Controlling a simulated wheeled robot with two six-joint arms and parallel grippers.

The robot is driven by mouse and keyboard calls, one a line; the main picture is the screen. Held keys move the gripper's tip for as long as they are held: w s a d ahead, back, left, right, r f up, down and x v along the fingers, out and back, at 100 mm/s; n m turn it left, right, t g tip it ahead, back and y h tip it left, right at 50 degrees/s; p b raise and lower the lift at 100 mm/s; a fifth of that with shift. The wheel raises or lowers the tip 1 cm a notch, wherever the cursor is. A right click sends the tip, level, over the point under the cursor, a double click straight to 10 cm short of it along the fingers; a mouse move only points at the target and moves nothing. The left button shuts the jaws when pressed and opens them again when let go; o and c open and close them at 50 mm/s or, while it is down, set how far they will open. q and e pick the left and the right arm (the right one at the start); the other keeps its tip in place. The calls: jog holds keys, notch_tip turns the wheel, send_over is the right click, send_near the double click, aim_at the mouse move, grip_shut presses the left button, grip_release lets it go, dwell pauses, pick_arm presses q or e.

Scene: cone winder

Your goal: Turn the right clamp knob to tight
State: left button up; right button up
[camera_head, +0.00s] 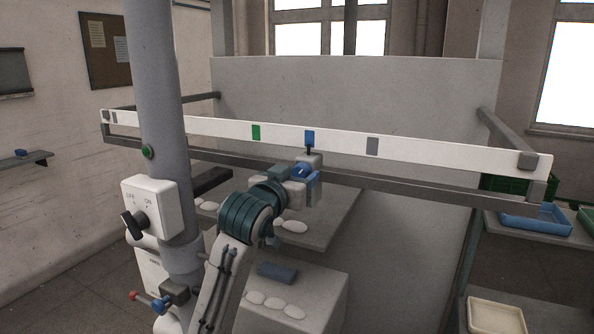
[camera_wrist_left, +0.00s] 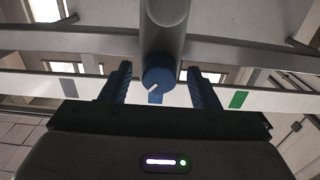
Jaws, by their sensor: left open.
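A round blue clamp knob (camera_head: 300,170) with a white pointer line sits below the white rail, under the small blue mark. In the left wrist view the knob (camera_wrist_left: 158,77) is on the end of a grey cylinder, and its line slants to the lower left. I cannot tell from its surface which setting this is. My left gripper (camera_head: 304,177) is at the knob. In the wrist view its two dark blue fingers (camera_wrist_left: 160,70) stand open on either side, with a visible gap at each side. My right gripper is not in view.
The long white rail (camera_head: 430,152) carries a green mark (camera_head: 256,132), a blue mark (camera_head: 309,137) and a grey mark (camera_head: 372,146). A grey post (camera_head: 160,80) with an OFF/ON switch box (camera_head: 152,207) stands left of my arm. A pale panel (camera_head: 400,90) is behind the rail.

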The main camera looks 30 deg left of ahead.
pick_arm(q)
jog(key=c, duration=1)
jog(key=shift+n, duration=0.3)
jog(key=n, duration=0.7)
jog(key=shift+d+n, duration=0.1)
jog(key=shift+n, duration=0.3)
jog(key=n, duration=0.3)
jog(key=shift+n, duration=2.2)
